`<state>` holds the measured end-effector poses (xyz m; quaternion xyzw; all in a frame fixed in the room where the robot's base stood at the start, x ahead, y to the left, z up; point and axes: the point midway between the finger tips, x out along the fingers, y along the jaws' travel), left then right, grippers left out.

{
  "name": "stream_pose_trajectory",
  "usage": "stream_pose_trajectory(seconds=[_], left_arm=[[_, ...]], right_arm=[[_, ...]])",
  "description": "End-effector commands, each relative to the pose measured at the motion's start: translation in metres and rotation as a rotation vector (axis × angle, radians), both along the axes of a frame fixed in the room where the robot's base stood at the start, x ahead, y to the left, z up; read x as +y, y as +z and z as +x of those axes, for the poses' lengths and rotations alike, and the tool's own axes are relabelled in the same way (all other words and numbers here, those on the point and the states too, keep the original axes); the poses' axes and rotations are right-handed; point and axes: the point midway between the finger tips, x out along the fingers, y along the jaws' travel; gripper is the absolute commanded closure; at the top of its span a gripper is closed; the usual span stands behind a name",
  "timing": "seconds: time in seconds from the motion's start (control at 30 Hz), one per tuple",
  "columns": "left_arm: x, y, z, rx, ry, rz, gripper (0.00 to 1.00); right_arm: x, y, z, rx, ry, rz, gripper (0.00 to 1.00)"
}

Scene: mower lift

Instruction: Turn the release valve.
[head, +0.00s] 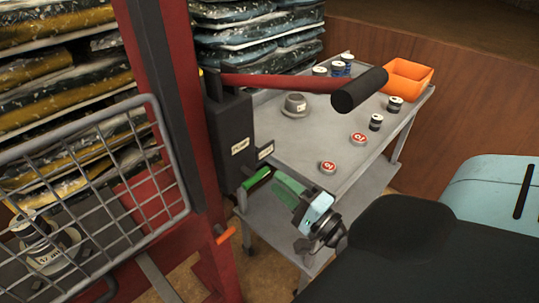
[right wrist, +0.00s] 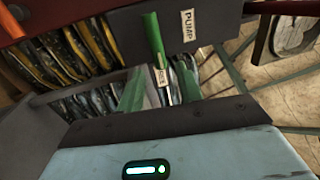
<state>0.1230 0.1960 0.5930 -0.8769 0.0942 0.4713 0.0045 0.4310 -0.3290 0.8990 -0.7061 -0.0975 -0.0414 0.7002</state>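The release valve shows as a green lever (head: 256,179) low on the dark pump box (head: 232,135), beside a small white label. In the right wrist view the green lever (right wrist: 154,38) comes down from the box, with a partly readable label near its end. My right gripper (head: 282,183) has green fingers and a light blue body, and is just right of the lever, with a small gap. In the right wrist view its two fingers (right wrist: 160,88) stand apart with nothing held, and the lever's end is ahead, roughly between them. My left gripper is not in view.
A red pump handle with a black grip (head: 358,90) sticks out above. A grey cart (head: 325,150) behind holds cans, red-topped pucks and an orange bin (head: 408,78). A wire basket (head: 100,185) and red post (head: 165,100) stand at left, near stacked bags.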

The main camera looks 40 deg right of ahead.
Motion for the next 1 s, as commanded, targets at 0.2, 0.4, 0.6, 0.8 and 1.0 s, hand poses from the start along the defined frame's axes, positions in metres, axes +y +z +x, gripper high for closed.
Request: stream_pose_trajectory(seconds=[0.2, 0.4, 0.6, 0.8, 1.0], left_arm=[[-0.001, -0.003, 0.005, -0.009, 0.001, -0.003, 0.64], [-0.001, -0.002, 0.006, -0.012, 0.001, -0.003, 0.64], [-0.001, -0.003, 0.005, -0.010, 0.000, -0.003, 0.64], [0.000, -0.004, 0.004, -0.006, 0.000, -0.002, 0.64], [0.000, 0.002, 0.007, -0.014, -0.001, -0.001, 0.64]], right_arm=[[-0.002, -0.005, -0.017, 0.002, 0.000, -0.002, 0.64], [-0.002, -0.003, -0.020, -0.002, -0.001, -0.001, 0.64], [-0.002, -0.003, -0.020, -0.002, 0.000, -0.001, 0.64], [-0.002, -0.003, -0.020, -0.001, 0.000, -0.001, 0.64], [0.006, -0.015, -0.026, 0.040, 0.002, -0.081, 0.64]])
